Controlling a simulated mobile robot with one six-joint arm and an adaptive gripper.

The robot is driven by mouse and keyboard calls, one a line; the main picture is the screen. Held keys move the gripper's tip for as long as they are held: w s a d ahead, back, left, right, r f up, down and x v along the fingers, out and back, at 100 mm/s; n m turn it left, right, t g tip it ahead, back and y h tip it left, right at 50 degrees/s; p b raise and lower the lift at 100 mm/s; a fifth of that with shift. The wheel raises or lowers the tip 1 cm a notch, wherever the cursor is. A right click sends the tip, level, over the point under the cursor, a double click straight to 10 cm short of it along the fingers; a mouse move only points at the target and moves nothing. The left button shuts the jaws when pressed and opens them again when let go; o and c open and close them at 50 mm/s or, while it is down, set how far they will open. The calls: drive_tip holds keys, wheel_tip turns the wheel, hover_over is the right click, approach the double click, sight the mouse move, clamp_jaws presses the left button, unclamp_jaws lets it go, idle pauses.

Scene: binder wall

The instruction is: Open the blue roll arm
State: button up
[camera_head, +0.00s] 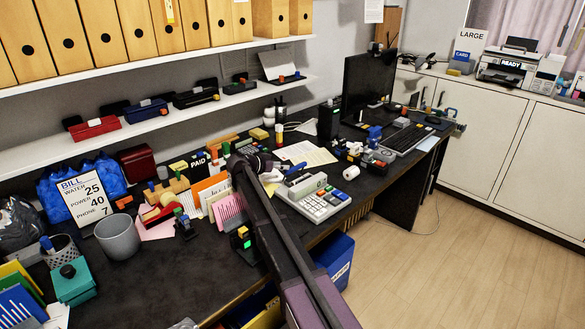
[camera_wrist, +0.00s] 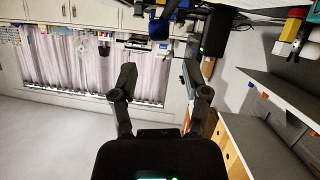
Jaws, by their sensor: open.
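A blue upright part (camera_head: 375,133) stands at the back right of the dark desk, beside a white paper roll (camera_head: 354,148). It may be the blue roll arm; it is too small to tell whether it is open or closed. My gripper (camera_head: 262,165) is over the middle of the desk, left of that blue part and apart from it. In the wrist view my gripper (camera_wrist: 158,84) has its two fingers spread with nothing between them. A blue thing also shows above them in the wrist view (camera_wrist: 158,28), but I cannot tell what it is.
The monitor (camera_head: 368,85) and keyboard (camera_head: 405,138) are at the desk's far end. A shelf (camera_head: 150,124) with punches runs along the wall. The floor (camera_head: 470,240) at right is clear.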

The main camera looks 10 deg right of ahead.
sight(295, 166)
drive_tip(key=shift+f, duration=0.1)
drive_tip(key=shift+b+x, duration=1.4)
drive_tip(key=shift+x, duration=2.15)
clamp_jaws()
